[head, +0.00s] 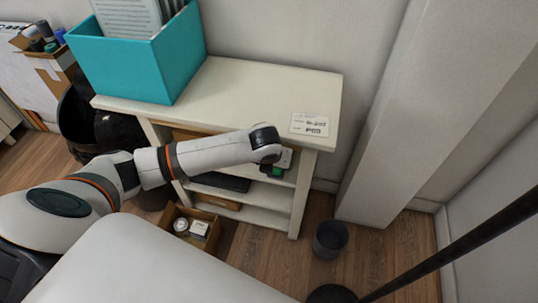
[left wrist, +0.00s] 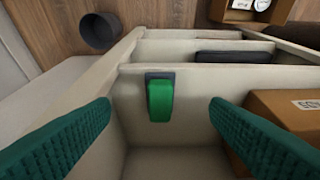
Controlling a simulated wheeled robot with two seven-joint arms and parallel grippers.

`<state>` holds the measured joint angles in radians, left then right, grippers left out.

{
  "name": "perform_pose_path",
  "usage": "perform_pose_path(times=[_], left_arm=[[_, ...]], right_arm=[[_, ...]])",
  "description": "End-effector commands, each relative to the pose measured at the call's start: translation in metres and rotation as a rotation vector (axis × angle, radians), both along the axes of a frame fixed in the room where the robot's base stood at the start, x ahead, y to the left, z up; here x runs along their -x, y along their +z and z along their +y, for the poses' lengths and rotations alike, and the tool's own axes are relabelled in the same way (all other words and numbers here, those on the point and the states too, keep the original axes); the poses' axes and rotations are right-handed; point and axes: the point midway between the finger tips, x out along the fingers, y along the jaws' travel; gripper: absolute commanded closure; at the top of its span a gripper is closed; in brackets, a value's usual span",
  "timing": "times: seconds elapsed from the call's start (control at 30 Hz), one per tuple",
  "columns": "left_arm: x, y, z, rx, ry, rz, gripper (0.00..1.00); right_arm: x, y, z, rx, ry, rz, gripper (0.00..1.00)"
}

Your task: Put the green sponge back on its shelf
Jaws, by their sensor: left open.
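The green sponge (left wrist: 161,99), with a dark grey strip along one end, lies against a pale board of the shelf unit (left wrist: 185,80) in the left wrist view. The shelf unit (head: 318,88) is white with several levels in the head view. My left gripper (left wrist: 162,104) is open, its green ribbed fingers on either side of the sponge in the picture, with visible gaps and nothing held. In the head view my left arm reaches across the unit's front. A small green patch there could be sponge or finger. My right gripper is out of view.
A cardboard box (left wrist: 285,118) sits close beside the right finger in the left wrist view. A teal bin (head: 135,62) stands on the unit's top. An open box (head: 178,214) and a dark cup-like bin (head: 330,239) stand on the floor. A wall pillar (head: 400,130) is at right.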

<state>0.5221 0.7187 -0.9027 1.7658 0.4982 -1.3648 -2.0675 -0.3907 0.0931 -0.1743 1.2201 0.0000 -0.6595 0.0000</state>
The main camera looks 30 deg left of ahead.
Motion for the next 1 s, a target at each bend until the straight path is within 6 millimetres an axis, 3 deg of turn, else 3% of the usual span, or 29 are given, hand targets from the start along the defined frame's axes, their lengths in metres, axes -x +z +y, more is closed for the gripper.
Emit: perform_pose_path(times=[0.17, 0.3, 0.43, 0.57, 0.77, 0.9, 1.0], left_arm=[[0.001, 0.003, 0.0, 0.0, 0.0, 0.0, 0.29], [0.003, -0.008, -0.005, 0.047, 0.071, -0.005, 0.29], [0.009, -0.043, -0.018, 0.199, 0.324, -0.019, 0.29], [0.028, -0.096, -0.028, 0.403, 0.723, -0.02, 0.29], [0.092, -0.186, -0.031, 0.645, 1.398, 0.003, 0.29], [0.165, -0.247, -0.029, 0.735, 1.881, 0.014, 0.29], [0.221, -0.28, -0.028, 0.759, 2.178, 0.005, 0.29]], right_arm=[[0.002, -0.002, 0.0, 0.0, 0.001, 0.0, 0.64], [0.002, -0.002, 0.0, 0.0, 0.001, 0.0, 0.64], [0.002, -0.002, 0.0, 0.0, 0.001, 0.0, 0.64], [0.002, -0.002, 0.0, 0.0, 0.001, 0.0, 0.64], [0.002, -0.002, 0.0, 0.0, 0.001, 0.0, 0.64], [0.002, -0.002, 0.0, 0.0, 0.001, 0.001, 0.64], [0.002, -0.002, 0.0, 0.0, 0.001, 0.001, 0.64]])
